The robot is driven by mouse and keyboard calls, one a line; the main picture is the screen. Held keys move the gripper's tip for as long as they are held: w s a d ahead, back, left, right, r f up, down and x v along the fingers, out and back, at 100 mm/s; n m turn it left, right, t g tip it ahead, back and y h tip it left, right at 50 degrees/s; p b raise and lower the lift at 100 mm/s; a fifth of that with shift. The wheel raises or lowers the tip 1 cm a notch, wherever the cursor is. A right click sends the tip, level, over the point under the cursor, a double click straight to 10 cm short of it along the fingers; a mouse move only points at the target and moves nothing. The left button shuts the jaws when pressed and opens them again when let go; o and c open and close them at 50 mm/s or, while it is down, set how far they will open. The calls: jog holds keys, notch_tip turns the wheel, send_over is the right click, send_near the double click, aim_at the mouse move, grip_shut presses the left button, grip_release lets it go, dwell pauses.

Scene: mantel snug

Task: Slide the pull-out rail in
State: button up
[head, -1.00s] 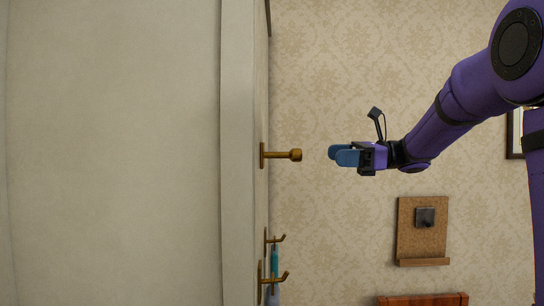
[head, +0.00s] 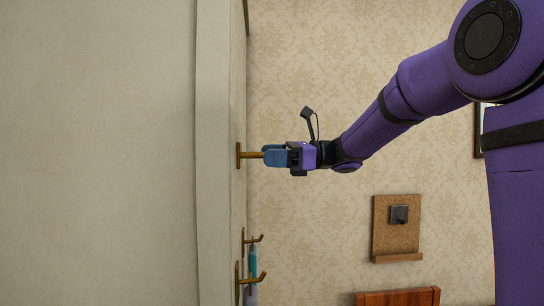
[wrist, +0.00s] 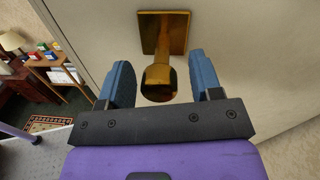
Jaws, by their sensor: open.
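The pull-out rail (head: 250,155) is a brass rod with a round knob on its end. It sticks out to the right from a square brass plate on the pale wall face. In the wrist view its knob (wrist: 158,84) stands between the two blue fingers, with a gap on each side. My gripper (head: 268,156) is open, its fingers around the knob end and hiding it in the head view. It also shows in the wrist view (wrist: 160,68).
Two brass hooks (head: 250,281) are on the wall face below the rail, with a teal item (head: 253,262) by them. A corkboard (head: 397,230) hangs on the papered wall.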

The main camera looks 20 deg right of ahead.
aim_at(238, 155)
grip_shut()
jog(key=shift+x, duration=2.4)
jog(key=shift+w, duration=0.1)
grip_release()
jog(key=shift+a, duration=0.1)
jog(key=v, duration=1)
jog(key=shift+d, duration=0.45)
